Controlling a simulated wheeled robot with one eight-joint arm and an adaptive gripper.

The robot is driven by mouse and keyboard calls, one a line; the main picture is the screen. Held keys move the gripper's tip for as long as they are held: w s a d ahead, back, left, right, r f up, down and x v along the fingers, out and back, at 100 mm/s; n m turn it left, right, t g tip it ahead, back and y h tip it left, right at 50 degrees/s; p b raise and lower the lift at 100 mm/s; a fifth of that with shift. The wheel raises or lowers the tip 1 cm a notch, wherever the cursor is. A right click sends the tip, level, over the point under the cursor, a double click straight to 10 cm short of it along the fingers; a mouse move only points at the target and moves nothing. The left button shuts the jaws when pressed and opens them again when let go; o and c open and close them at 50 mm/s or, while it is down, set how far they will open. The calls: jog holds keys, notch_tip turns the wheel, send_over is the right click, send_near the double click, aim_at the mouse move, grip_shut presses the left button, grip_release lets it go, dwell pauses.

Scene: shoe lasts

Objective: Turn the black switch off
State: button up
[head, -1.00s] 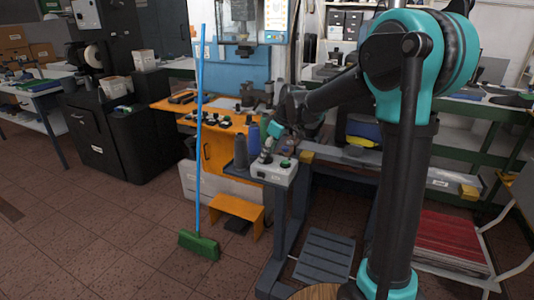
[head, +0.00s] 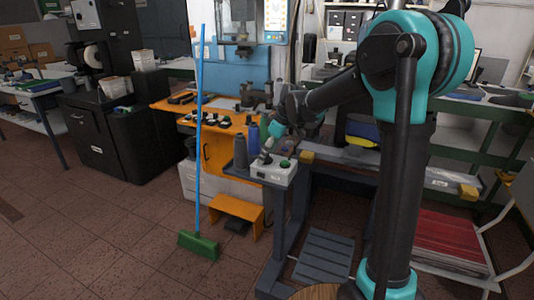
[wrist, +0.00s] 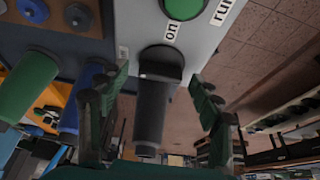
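The black switch (wrist: 158,95) sticks out from a light grey control box (wrist: 210,30) in the wrist view. An "on" label is printed beside its base. My gripper (wrist: 160,100) is open, with one green-padded finger on each side of the switch and visible gaps between. In the head view the control box (head: 273,175) sits on the corner of a dark bench, with my gripper (head: 271,143) right above it. The switch is small and hard to make out there.
A green button (wrist: 184,6) with a "run" label is on the same box. Grey and blue thread cones (head: 240,152) stand just left of the box. A green broom (head: 199,245) with a blue handle stands upright on the tiled floor, which is clear at left.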

jog(key=shift+r, duration=0.1)
jog(key=v, duration=1.1)
jog(key=shift+d+r, duration=0.2)
jog(key=shift+r, duration=0.15)
jog(key=shift+s, duration=0.1)
